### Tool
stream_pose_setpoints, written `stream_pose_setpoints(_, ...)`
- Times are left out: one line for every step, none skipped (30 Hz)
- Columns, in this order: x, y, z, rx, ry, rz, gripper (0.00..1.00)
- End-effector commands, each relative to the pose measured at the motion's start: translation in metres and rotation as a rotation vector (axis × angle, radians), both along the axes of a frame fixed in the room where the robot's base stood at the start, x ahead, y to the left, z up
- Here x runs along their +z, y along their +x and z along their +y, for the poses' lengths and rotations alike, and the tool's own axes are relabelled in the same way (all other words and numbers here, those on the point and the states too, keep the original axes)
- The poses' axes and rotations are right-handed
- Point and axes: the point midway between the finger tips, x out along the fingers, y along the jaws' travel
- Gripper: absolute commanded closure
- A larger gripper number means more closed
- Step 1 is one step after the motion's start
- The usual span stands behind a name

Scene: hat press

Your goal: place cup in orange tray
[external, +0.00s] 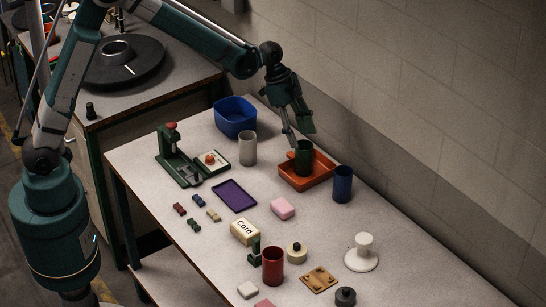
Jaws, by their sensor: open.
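The orange tray (318,179) lies on the table towards the back, near the wall side. A dark green cup (304,158) stands upright inside it, close to its far edge. My gripper (298,136) is just above the cup, pointing down with its fingers spread open. One finger reaches down beside the cup's left side. I cannot tell whether a finger touches the cup. Other cups stand on the table: a grey one (247,148) left of the tray, a blue one (342,184) right of it, and a red one (272,266) near the front.
A blue bin (235,117) stands behind the grey cup. A green press (178,158) and a purple tray (234,196) are to the left. A pink block (283,208), a Cord box (245,231) and a white spool (362,252) lie nearer. The wall runs close behind the tray.

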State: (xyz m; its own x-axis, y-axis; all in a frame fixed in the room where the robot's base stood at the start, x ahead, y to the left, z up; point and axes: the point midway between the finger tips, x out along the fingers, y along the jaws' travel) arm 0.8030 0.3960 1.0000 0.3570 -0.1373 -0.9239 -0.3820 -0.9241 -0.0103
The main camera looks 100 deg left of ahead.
Motion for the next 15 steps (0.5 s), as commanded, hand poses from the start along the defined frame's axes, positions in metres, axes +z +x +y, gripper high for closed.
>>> stream_pose_setpoints(0.0042, -0.0017, 0.0005, 0.0, 0.0, 0.0, 0.51)
stream_pose_setpoints(0.006, -0.0022, 0.0009, 0.0, 0.0, 0.0, 0.51)
stream_pose_setpoints(0.0082, -0.0029, 0.0011, 0.0, 0.0, 0.0, 0.51)
stream_pose_setpoints(0.0094, -0.0032, 0.0013, 0.0, 0.0, 0.0, 0.51)
stream_pose_setpoints(0.0104, -0.0036, 0.0015, 0.0, 0.0, 0.0, 0.51)
stream_pose_setpoints(0.0114, -0.004, 0.0016, 0.0, 0.0, 0.0, 0.51)
stream_pose_setpoints(0.012, -0.0042, 0.0017, 0.0, 0.0, 0.0, 0.51)
stream_pose_setpoints(0.0123, -0.0044, 0.0017, 0.0, 0.0, 0.0, 0.51)
stream_pose_setpoints(0.0127, -0.0045, 0.0017, 0.0, 0.0, 0.0, 0.51)
stream_pose_setpoints(0.0128, -0.0046, 0.0017, 0.0, 0.0, 0.0, 0.51)
stream_pose_setpoints(0.0128, -0.0046, 0.0018, 0.0, 0.0, 0.0, 0.51)
stream_pose_setpoints(0.0128, -0.0046, 0.0018, 0.0, 0.0, 0.0, 0.51)
stream_pose_setpoints(0.0128, -0.0046, 0.0017, 0.0, 0.0, 0.0, 0.51)
stream_pose_setpoints(0.0127, -0.0045, 0.0017, 0.0, 0.0, 0.0, 0.51)
stream_pose_setpoints(0.0127, -0.0046, 0.0017, 0.0, 0.0, 0.0, 0.51)
